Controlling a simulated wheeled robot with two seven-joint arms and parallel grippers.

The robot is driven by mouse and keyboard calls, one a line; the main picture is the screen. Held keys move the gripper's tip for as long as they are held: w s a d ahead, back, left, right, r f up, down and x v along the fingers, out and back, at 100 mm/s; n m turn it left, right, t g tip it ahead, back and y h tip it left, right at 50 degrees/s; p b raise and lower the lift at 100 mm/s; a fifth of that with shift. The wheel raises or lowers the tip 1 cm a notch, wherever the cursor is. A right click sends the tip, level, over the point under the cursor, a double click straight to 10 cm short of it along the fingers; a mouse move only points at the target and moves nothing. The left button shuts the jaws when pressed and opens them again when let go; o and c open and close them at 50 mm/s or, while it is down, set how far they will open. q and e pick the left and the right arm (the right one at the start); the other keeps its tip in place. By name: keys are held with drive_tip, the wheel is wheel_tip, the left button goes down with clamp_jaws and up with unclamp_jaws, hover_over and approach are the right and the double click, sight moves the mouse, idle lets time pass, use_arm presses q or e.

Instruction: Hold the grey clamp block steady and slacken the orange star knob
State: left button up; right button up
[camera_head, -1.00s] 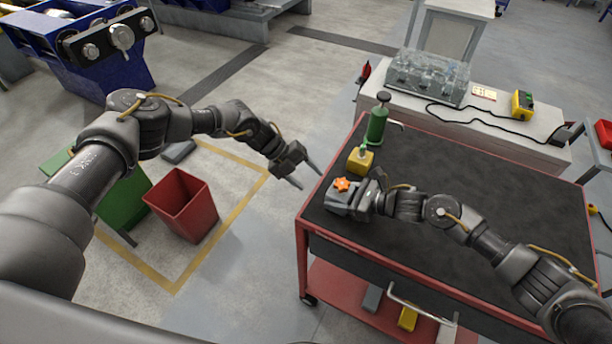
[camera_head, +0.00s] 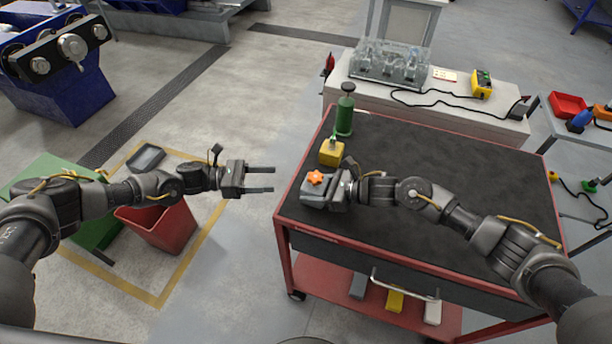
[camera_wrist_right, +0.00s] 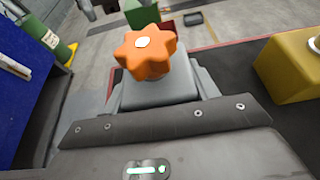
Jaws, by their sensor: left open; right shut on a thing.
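The orange star knob (camera_head: 316,177) sits on top of the grey clamp block (camera_head: 313,196) at the left edge of the dark table top. In the right wrist view the knob (camera_wrist_right: 146,51) stands upright on the block (camera_wrist_right: 160,92). My right gripper (camera_head: 334,192) reaches in from the right and is shut on the clamp block; its fingertips are hard to make out. My left gripper (camera_head: 260,180) is open and empty, over the floor left of the table. Its two fingers point right toward the block and knob, with a clear gap between.
A yellow block-like item (camera_head: 331,152) and a green bottle (camera_head: 345,112) stand just behind the clamp block. The red-edged table (camera_head: 430,160) is otherwise bare. A white bench (camera_head: 440,112) carries a clear case. A red bin (camera_head: 165,232) stands on the floor at left.

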sight(306, 184)
use_arm(q)
drive_tip(key=d, duration=0.3)
drive_tip(key=d+m, duration=0.1)
drive_tip(key=d, duration=0.3)
drive_tip(key=d+r+m, duration=0.1)
drive_tip(key=d, duration=0.3)
drive_tip(key=shift+d+r+h, duration=0.1)
drive_tip(key=shift+d+h, duration=0.05)
drive_tip(key=shift+h, duration=0.25)
drive_tip(key=c, duration=1)
drive_tip(key=shift+o, duration=0.2)
drive_tip(key=shift+t, duration=0.4)
